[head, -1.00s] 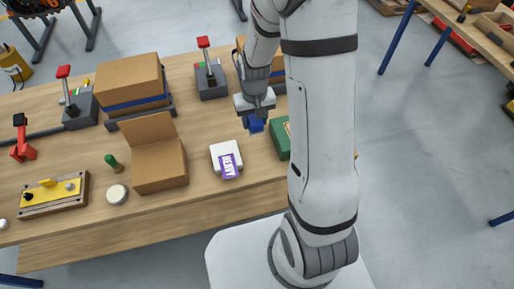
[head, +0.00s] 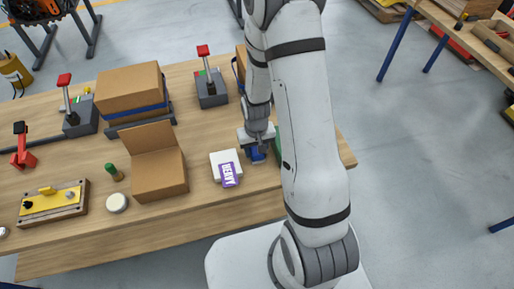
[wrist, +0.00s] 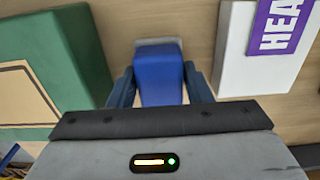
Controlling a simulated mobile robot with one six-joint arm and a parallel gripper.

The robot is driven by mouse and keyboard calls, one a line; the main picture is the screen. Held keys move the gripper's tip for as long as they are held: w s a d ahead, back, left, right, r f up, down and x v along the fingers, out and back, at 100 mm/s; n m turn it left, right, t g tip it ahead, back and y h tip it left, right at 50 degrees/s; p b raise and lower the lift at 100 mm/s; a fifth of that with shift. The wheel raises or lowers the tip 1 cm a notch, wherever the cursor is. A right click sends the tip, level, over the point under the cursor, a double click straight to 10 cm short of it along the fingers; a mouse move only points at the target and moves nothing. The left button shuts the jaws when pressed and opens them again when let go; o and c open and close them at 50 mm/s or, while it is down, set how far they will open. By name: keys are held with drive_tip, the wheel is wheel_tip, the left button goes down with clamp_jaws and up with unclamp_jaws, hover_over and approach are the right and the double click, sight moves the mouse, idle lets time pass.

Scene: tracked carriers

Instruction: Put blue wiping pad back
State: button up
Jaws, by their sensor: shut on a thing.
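The blue wiping pad (wrist: 160,75) is between the two fingers of my gripper (wrist: 161,85) in the wrist view, with a pale edge at its far end. My gripper is shut on it. In the head view my gripper (head: 257,148) is low over the wooden table, and a bit of the blue pad (head: 257,158) shows below it. The pad is between the white box with the purple HEAVY label (head: 222,160) and the green box (wrist: 60,60). Whether the pad touches the table I cannot tell.
The white box also shows close by in the wrist view (wrist: 235,75). My arm hides most of the green box in the head view. An open cardboard box (head: 160,172), a white round lid (head: 117,203) and a grey lever unit (head: 211,92) stand farther left on the table (head: 200,210).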

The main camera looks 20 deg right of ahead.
drive_tip(key=shift+f, duration=0.2)
drive_tip(key=o, duration=1)
drive_tip(key=shift+r, duration=0.15)
wheel_tip(320, 180, up, 12)
drive_tip(key=b, duration=0.1)
wheel_tip(320, 180, up, 9)
drive_tip(key=t, duration=0.1)
hover_over(256, 148)
drive_tip(key=s, duration=0.4)
drive_tip(key=s+r, duration=0.2)
drive_tip(key=s, duration=0.1)
drive_tip(key=s+r+t, duration=0.1)
drive_tip(key=s+r, duration=0.2)
drive_tip(key=s+r+t, duration=0.1)
drive_tip(key=s+r, duration=0.2)
drive_tip(key=s, duration=0.1)
drive_tip(key=shift+s+d+r, duration=0.1)
drive_tip(key=shift+d, duration=0.2)
